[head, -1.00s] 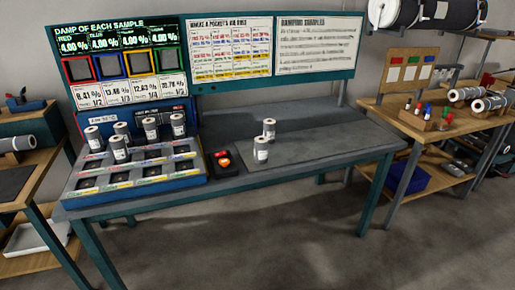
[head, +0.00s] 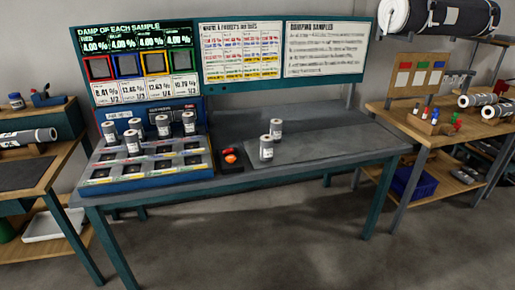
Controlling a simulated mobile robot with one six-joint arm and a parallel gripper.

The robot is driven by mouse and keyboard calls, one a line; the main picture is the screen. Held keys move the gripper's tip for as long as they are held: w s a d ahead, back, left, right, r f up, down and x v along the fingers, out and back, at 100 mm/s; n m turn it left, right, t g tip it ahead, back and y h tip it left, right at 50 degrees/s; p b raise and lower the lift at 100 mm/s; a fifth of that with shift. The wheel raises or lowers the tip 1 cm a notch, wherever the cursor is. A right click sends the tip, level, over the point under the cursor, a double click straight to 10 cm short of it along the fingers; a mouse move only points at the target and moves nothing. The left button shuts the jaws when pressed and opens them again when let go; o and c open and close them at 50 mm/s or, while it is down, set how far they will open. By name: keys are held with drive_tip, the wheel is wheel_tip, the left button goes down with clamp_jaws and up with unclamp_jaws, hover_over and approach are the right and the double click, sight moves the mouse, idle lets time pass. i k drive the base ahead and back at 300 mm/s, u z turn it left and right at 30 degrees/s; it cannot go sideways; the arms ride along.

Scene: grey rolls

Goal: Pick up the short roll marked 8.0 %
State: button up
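Several similar short rolls (head: 163,126) stand upright in the back part of the blue pocket tray (head: 150,184) at the bench's left; one roll (head: 132,143) stands a little further forward. The marks on the rolls are too small to read, so I cannot tell which is marked 8.0 %. My gripper is not in view.
The workbench (head: 300,181) has a bare stretch on its right. A small dark box with a red button (head: 230,159) sits between tray and mat. A display panel (head: 135,60) stands behind. Side tables (head: 30,178) and (head: 455,150) flank the bench; the floor in front is clear.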

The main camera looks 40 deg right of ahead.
sight(266, 141)
drive_tip(key=u, duration=0.3)
drive_tip(key=k, duration=1.3)
drive_tip(key=z, duration=3.95)
drive_tip(key=i, duration=0.1)
drive_tip(key=u, duration=2.85)
drive_tip(key=i, duration=1)
drive_tip(key=z, duration=0.1)
